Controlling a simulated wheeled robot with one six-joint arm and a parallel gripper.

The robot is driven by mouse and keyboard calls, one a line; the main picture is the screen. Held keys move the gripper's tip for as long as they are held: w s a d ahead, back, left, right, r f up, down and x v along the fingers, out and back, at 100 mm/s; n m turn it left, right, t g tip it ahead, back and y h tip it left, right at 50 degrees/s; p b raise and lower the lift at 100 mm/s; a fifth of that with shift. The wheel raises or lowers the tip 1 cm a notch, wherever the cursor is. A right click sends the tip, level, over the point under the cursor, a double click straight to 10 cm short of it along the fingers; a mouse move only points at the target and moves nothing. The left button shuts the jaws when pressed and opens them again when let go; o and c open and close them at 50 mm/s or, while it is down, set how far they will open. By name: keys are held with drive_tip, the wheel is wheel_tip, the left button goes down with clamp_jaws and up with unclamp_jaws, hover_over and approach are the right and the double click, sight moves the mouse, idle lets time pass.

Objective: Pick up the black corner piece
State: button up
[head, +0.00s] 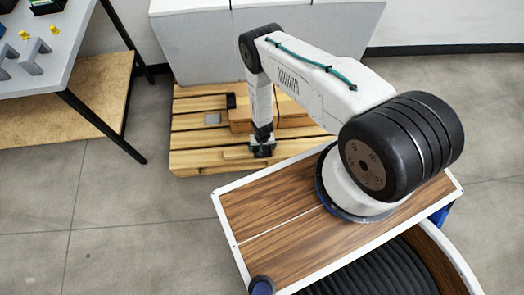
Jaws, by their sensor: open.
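A small black piece (231,100), which looks like the black corner piece, sits against the left end of a brown box (240,122) on the wooden pallet (190,160). My gripper (262,153) points down over the front part of the pallet, in front of the box and to the right of and nearer than the black piece. It is open. The fingers are small and dark here, and I cannot tell whether anything lies between them. My forearm hides part of the box.
A small grey plate (212,118) lies on the pallet left of the box. A large light grey block (195,50) stands behind. A grey table (62,60) with several grey brackets and yellow parts is at the upper left. The floor (130,205) between is clear.

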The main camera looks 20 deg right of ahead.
drive_tip(key=c, duration=0.9)
drive_tip(key=shift+c, duration=0.2)
